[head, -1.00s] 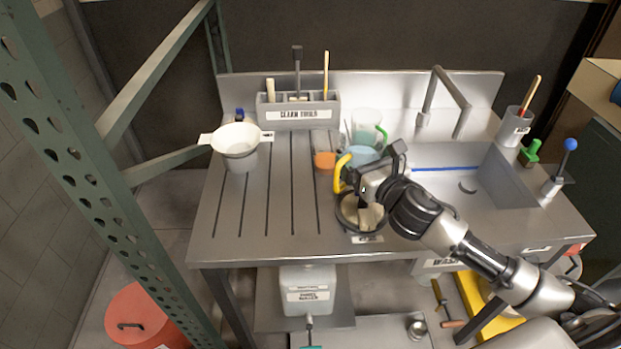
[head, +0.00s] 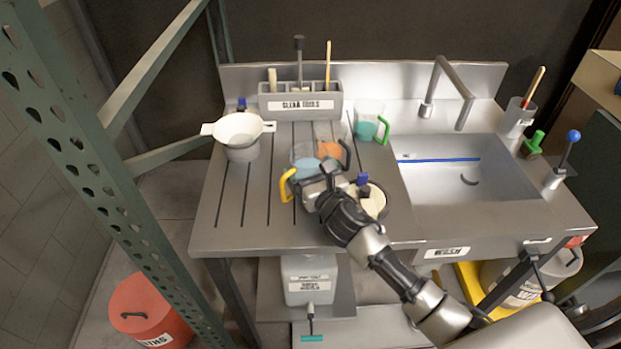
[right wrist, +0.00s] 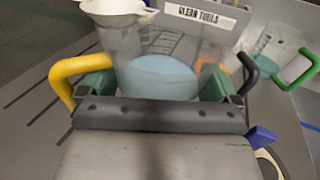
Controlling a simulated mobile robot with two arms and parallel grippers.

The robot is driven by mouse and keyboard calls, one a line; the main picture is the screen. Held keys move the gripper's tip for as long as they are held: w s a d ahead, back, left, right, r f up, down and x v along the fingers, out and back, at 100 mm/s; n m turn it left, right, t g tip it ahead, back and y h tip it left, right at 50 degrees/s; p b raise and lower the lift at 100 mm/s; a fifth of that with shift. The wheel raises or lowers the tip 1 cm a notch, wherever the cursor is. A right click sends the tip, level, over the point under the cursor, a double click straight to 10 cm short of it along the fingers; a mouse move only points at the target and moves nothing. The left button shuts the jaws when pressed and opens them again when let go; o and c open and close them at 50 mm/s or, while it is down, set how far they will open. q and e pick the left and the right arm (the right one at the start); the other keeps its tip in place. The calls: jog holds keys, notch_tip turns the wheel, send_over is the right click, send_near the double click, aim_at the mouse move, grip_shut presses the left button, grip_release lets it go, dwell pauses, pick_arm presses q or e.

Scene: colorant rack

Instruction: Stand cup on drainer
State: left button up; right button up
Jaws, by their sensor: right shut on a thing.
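A clear cup with pale blue contents (head: 307,166) and a yellow handle (head: 286,185) is over the grooved drainer (head: 232,213). My right gripper (head: 312,182) is shut on this cup. In the right wrist view the cup (right wrist: 160,76) is between the green-padded fingers, with the yellow handle at the left. The cup looks roughly upright; I cannot tell if its base touches the drainer. A cup with orange contents (head: 328,149) and a dark handle is close behind it. A green-handled cup (head: 369,121) stands further back, near the sink. My left gripper is not in view.
A white funnel-like vessel (head: 240,131) stands on the drainer's left side. A labelled tool holder (head: 300,104) is at the back. A round dish (head: 374,201) is right of my gripper, partly hidden. The sink (head: 460,180) is at right. The drainer's front left is clear.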

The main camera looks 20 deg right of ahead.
jog(key=shift+f, duration=1.2)
jog(key=o, duration=0.8)
jog(key=shift+f, duration=0.15)
jog(key=shift+o, duration=0.2)
jog(key=shift+r, duration=0.25)
jog(key=s, duration=0.3)
jog(key=s+b, duration=0.1)
jog(key=s, duration=0.3)
jog(key=s+d, duration=0.1)
jog(key=s, duration=0.2)
jog(key=shift+s+d+f, duration=0.1)
jog(key=shift+s+f, duration=0.1)
jog(key=shift+s, duration=0.15)
jog(key=shift+s+d+r+b, duration=0.1)
jog(key=shift+s+b, duration=0.2)
jog(key=shift+s, duration=0.35)
